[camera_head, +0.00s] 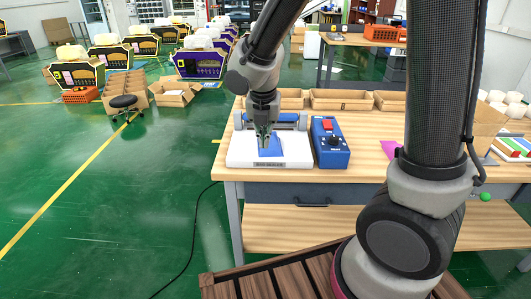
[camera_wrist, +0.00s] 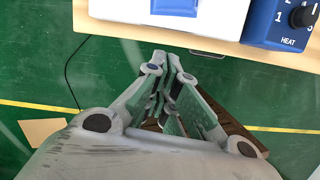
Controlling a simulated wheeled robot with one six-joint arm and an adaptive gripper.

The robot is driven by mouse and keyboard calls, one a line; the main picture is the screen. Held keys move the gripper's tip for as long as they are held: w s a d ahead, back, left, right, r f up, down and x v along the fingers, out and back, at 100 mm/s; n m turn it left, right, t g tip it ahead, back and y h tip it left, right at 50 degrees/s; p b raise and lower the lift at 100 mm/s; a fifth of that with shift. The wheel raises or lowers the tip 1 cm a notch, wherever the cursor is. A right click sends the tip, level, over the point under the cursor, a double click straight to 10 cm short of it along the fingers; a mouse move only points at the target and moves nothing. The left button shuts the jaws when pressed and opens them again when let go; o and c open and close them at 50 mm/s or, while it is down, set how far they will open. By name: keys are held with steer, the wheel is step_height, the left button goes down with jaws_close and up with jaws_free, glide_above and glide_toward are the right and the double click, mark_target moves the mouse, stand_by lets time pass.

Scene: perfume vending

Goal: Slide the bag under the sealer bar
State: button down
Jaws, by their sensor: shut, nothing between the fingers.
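The sealer (camera_head: 240,152) has a white base and a blue-grey bar (camera_head: 288,118) along its back. It stands near the left front of the wooden table. A blue bag (camera_head: 272,147) lies flat on the white base, partly hidden by my gripper (camera_head: 264,143). In the wrist view the bag (camera_wrist: 175,6) shows only at the top edge, on the white base (camera_wrist: 120,10). My gripper (camera_wrist: 172,65) is shut and empty, pointing down over the front of the sealer. I cannot tell whether the bag reaches beneath the bar.
A blue heat control box (camera_head: 330,143) with a knob and red switch stands right of the sealer. Cardboard trays (camera_head: 343,100) line the table's back. The table front has a drawer (camera_head: 312,194). Open green floor (camera_head: 110,220) lies to the left.

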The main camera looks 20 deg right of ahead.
steer(key=shift+n, duration=0.4)
steer(key=w+f, duration=0.1)
steer(key=f, duration=0.2)
steer(key=w+d+f, duration=0.1)
steer(key=w+f, duration=0.1)
steer(key=f, duration=0.1)
steer(key=w+d+f, duration=0.1)
steer(key=w+f, duration=0.1)
steer(key=f, duration=0.1)
steer(key=shift+w+d+f, duration=0.1)
steer(key=shift+w+f, duration=0.05)
steer(key=shift+f, duration=0.2)
steer(key=shift+w+d, duration=0.15)
steer(key=shift+w, duration=0.2)
